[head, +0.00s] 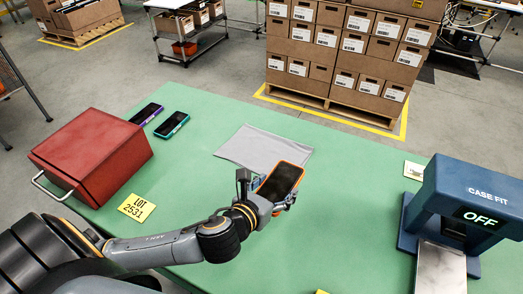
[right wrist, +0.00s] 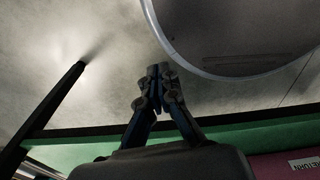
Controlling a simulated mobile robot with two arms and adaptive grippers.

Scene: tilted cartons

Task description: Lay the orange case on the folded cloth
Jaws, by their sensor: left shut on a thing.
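The orange case (head: 281,182) has a dark phone-like face and is tilted in the grip of my left gripper (head: 267,193), which is shut on it. In the head view it is just in front of the cloth's near right corner; whether it touches anything below, I cannot tell. The grey folded cloth (head: 252,148) lies flat and bare on the green table. My right gripper (right wrist: 158,78) shows only in the right wrist view, its fingertips together with nothing between them.
A red box (head: 92,155) with a handle stands at the left of the table (head: 340,215). Purple (head: 146,113) and teal (head: 171,125) cased phones lie behind it. A yellow LOT 2531 card (head: 136,207) lies in front. A blue CASE FIT device (head: 455,215) reading OFF stands at right.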

